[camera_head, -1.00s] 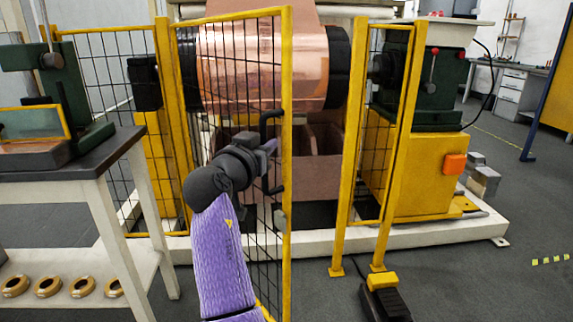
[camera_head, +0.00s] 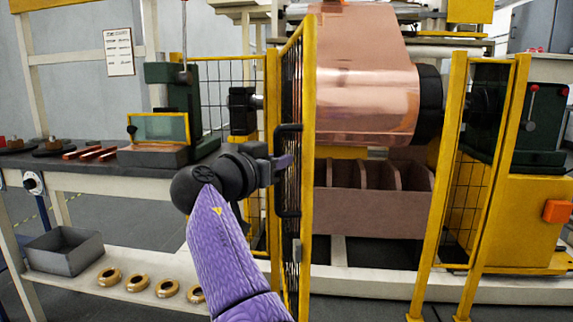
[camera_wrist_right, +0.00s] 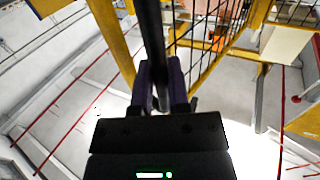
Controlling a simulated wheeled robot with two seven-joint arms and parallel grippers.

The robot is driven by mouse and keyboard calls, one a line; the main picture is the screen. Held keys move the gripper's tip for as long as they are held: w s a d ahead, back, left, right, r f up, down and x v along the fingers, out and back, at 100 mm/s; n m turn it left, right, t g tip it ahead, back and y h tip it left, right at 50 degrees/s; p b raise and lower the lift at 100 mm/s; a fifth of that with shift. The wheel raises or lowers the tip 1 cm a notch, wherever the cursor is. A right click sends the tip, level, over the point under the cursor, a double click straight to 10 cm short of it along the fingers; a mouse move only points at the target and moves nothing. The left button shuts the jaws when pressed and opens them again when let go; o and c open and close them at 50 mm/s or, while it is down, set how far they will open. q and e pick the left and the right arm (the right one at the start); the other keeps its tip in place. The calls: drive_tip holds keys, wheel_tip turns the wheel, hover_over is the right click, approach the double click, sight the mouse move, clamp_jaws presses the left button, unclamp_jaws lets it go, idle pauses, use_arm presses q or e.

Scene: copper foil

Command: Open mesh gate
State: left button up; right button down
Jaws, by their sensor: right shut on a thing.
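The yellow-framed mesh gate (camera_head: 309,140) stands swung open and shows nearly edge-on in the head view. Its black bar handle (camera_head: 281,172) is upright on the gate's near side. My right gripper (camera_head: 284,162) is at the handle, shut on it. In the right wrist view the dark handle bar (camera_wrist_right: 152,45) runs down between the two fingers (camera_wrist_right: 163,85). The gate's mesh (camera_wrist_right: 210,25) shows beyond it. The fingertips' contact is partly hidden in the head view. My left gripper is not in view.
A copper foil roll (camera_head: 360,95) lies behind the opening, above a brown divided bin (camera_head: 375,205). A fixed yellow fence post (camera_head: 440,190) stands at the right. A workbench (camera_head: 95,178) with a grey tray (camera_head: 64,250) on its lower shelf is at the left, close to my arm.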

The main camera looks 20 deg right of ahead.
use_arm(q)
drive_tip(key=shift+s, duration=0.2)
use_arm(e)
drive_tip(key=shift+r, duration=0.15)
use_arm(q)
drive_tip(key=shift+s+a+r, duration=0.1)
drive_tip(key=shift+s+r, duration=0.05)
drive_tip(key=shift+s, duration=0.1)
use_arm(e)
drive_tip(key=c, duration=0.6)
unclamp_jaws()
drive_tip(key=shift+w, duration=0.1)
drive_tip(key=shift+c, duration=0.2)
use_arm(q)
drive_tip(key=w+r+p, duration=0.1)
drive_tip(key=p, duration=0.1)
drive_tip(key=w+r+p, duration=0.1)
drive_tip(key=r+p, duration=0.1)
use_arm(e)
drive_tip(key=v, duration=0.9)
drive_tip(key=shift+a, duration=0.35)
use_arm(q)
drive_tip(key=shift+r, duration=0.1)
use_arm(e)
drive_tip(key=shift+f, duration=0.2)
